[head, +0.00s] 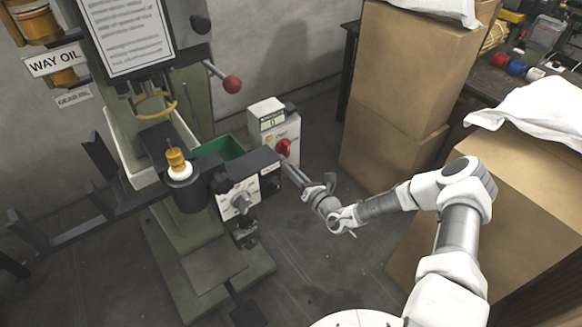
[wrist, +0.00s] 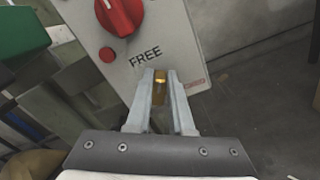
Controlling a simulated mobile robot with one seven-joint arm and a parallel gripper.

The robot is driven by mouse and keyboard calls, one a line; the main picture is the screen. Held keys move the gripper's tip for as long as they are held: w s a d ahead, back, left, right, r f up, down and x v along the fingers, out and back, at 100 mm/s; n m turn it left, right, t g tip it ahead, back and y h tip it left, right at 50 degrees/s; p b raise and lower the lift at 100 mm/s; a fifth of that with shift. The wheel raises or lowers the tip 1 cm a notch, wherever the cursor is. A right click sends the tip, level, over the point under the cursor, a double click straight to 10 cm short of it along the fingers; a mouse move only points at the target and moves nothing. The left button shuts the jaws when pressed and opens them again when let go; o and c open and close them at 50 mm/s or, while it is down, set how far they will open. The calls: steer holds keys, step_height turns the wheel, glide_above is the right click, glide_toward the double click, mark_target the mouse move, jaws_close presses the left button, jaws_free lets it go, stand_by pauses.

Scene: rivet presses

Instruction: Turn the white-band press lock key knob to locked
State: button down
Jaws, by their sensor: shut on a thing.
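My gripper (head: 289,168) reaches the lower part of a pale control box (head: 267,115) beside the green press (head: 200,150) in the head view. In the wrist view my gripper (wrist: 160,74) is shut on a small brass key knob (wrist: 160,82) on the box's light panel (wrist: 190,45). The word FREE is printed just above the knob. The fingers hide the knob's sides, and its exact angle cannot be told. In the head view the knob is hidden. A red rotary knob (wrist: 118,14) sits higher on the panel; it also shows in the head view (head: 282,148).
A red-ball lever (head: 231,84) stands above. A green bin (head: 217,148) is behind. Cardboard boxes (head: 405,75) stand at right. Some grey floor (head: 310,260) below is clear.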

steer(key=shift+w+d+f+m+p, duration=0.15)
steer(key=shift+f+m, duration=0.15)
steer(key=shift+m, duration=1.65)
steer(key=shift+d+f+m+p, duration=0.1)
steer(key=shift+f+m+p, duration=0.15)
steer(key=shift+m, duration=1.75)
steer(key=shift+w+d+f+m+p, duration=0.1)
steer(key=shift+f+m, duration=0.2)
steer(key=shift+m, duration=1.65)
steer(key=shift+s, duration=0.1)
steer(key=c, duration=0.8)
jaws_free()
